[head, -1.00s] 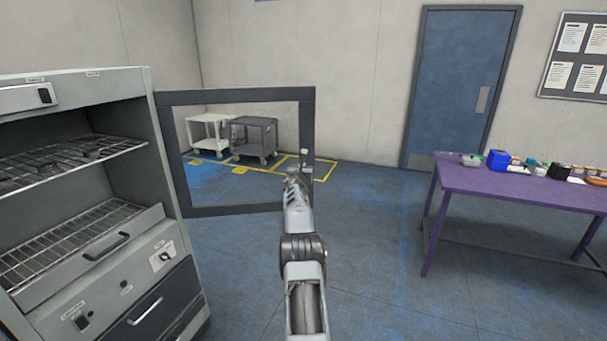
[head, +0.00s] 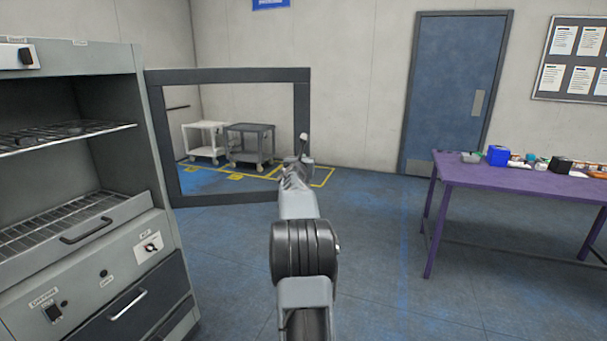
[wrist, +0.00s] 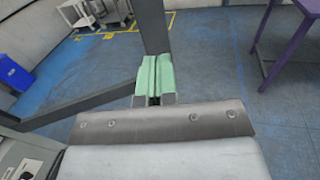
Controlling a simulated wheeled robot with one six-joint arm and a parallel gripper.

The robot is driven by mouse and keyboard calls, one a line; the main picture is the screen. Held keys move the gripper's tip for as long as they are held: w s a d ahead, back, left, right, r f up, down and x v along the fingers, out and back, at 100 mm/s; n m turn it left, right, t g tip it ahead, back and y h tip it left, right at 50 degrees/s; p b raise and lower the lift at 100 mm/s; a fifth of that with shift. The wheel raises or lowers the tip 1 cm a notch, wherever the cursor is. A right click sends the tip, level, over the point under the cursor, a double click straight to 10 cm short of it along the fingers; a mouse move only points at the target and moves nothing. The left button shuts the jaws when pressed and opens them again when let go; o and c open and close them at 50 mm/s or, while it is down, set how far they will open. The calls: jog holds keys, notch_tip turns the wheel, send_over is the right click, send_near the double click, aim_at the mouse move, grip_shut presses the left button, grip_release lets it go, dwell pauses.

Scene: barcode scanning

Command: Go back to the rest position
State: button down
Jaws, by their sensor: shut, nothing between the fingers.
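My gripper (wrist: 154,80) shows in the wrist view, with two pale green fingers pressed together and nothing between them. In the head view my arm reaches forward up the middle of the picture. Its far end overlaps the right edge of an open door frame (head: 228,76); the fingertips cannot be made out there. In the wrist view a dark bar of this frame (wrist: 153,25) stands just beyond the fingers. I cannot tell the exact gap between them.
A grey oven-like cabinet (head: 160,200) with wire racks stands close at the left. A purple table (head: 520,182) with small items stands at the right. A white cart (head: 205,127) and a dark cart (head: 250,127) stand behind the frame. Blue floor is clear between arm and table.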

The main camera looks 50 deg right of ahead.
jog(key=shift+s+a+b, duration=0.45)
jog(key=shift+s+a, duration=0.35)
jog(key=shift+s, duration=0.2)
